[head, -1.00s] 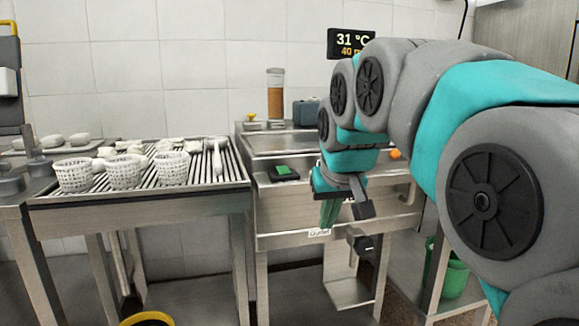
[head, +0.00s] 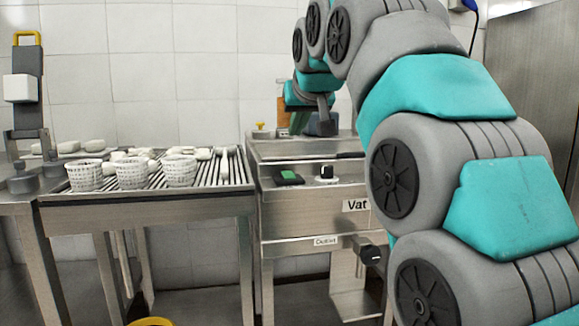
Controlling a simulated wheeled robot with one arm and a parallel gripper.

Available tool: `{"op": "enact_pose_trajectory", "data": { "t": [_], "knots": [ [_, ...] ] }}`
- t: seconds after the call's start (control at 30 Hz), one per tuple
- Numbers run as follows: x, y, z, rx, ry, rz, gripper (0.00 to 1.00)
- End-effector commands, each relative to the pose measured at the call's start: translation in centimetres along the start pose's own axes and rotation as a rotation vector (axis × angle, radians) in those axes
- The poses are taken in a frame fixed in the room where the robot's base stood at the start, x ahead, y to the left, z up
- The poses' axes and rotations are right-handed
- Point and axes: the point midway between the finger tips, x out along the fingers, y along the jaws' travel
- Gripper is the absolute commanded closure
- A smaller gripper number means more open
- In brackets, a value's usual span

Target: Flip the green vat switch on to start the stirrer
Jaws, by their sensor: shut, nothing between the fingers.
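The green switch (head: 289,176) sits in a black housing on the front panel of the steel vat (head: 310,205), left of a black and white knob (head: 326,172). A label reading "Vat" is to the right on the same panel. The switch is in plain view, but I cannot tell its on or off position. My gripper (head: 299,123) is shut and empty, pointing down over the back of the vat, above and behind the switch and apart from it. My arm hides the right part of the vat.
A slatted draining table (head: 140,200) with several white perforated baskets (head: 131,174) stands left of the vat. A black outlet handle (head: 371,254) sticks out low on the vat's front. An amber container (head: 283,105) stands partly hidden behind my gripper. The space before the switch is clear.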

Motion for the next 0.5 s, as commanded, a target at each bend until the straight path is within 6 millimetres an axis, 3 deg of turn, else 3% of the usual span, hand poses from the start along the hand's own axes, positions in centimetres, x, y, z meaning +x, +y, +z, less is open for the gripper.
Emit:
{"op": "enact_pose_trajectory", "data": {
  "t": [0.27, 0.5],
  "knots": [
    [0.2, 0.0, 0.0, 0.0, -0.001, 0.0, 1.0],
    [3.0, 0.0, 0.0, 0.0, 0.0, 0.0, 1.0]
  ]
}}
